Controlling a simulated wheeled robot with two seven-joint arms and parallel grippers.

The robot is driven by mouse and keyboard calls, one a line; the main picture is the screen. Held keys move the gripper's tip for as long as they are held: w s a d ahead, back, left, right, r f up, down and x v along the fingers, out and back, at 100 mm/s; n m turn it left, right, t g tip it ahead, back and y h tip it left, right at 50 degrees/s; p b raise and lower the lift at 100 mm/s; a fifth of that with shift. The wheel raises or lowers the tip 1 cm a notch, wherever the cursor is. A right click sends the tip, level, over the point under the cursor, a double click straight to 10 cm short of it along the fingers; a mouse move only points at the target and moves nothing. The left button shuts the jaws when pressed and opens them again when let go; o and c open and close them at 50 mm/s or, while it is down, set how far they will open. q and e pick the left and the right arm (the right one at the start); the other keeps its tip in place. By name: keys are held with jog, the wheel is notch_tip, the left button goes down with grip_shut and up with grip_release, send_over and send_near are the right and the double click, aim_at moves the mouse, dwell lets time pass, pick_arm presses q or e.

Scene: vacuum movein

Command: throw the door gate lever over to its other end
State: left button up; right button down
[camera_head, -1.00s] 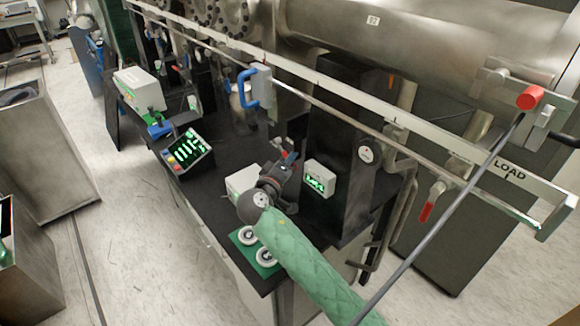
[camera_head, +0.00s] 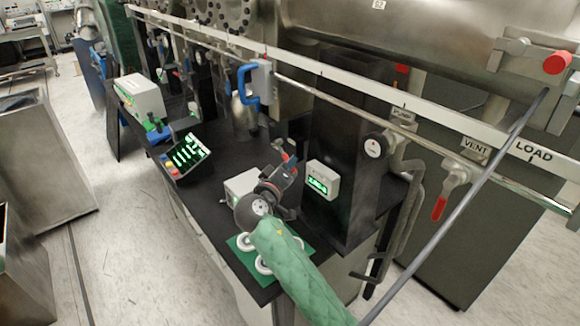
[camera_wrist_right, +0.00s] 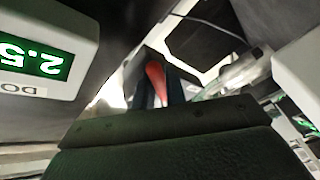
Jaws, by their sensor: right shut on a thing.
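The door gate lever (camera_head: 289,158) shows as a small red handle by the black frame, above the black table. In the right wrist view the red lever (camera_wrist_right: 156,84) lies between my two dark fingers. My right gripper (camera_head: 284,167) is shut on it; the gripper also shows in the wrist view (camera_wrist_right: 158,92). The lever's pivot and lower part are hidden by the fingers. A white readout box (camera_head: 322,179) with green digits stands just right of the gripper. In the wrist view its label (camera_wrist_right: 20,88) is cut off after "DO". My left gripper is out of view.
A long grey rod (camera_head: 465,200) crosses the right side. A red vent lever (camera_head: 439,208) hangs under the LOAD rail. A blue handle (camera_head: 247,85) and a lit control panel (camera_head: 186,155) are to the left. Open floor (camera_head: 130,235) lies front left.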

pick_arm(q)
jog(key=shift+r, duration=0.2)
pick_arm(e)
jog(key=c, duration=1.4)
grip_release()
jog(key=shift+c, duration=0.2)
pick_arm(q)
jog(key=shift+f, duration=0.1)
pick_arm(e)
jog(key=shift+s+a+f, duration=0.1)
jog(key=shift+s+a, duration=0.1)
jog(key=shift+s, duration=0.05)
pick_arm(q)
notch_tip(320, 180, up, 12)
jog(key=b, duration=0.2)
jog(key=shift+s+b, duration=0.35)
jog(key=shift+b, duration=0.05)
pick_arm(e)
jog(key=v, duration=0.7)
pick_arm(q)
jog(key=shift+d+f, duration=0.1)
